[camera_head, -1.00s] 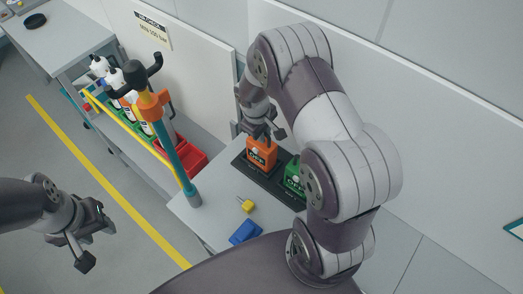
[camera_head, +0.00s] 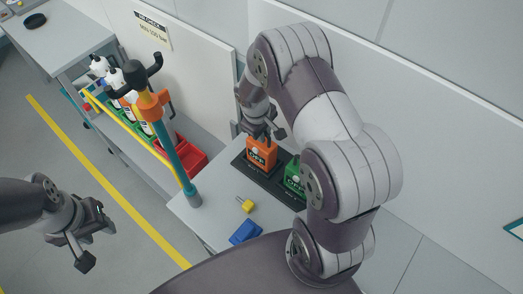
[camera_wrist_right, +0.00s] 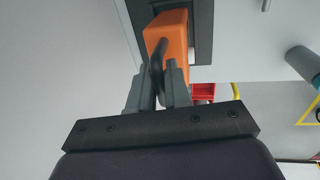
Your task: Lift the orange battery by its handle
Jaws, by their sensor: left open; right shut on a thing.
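The orange battery (camera_head: 262,152) stands upright in a black dock on the grey table in the head view. My right gripper (camera_head: 262,134) is directly above it. In the right wrist view, the fingers (camera_wrist_right: 160,85) are shut on the battery's dark handle (camera_wrist_right: 157,62), with the orange body (camera_wrist_right: 168,33) just beyond. The head view does not clearly show whether the battery's base is clear of the dock. My left gripper (camera_head: 97,240) is open and empty over the floor at the lower left.
A green battery (camera_head: 293,176) stands beside the orange one in the black dock (camera_head: 262,177). A yellow item (camera_head: 246,204) and a blue item (camera_head: 245,232) lie on the table. A teal post (camera_head: 182,165) stands at the table's left. A red bin (camera_head: 190,160) is behind it.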

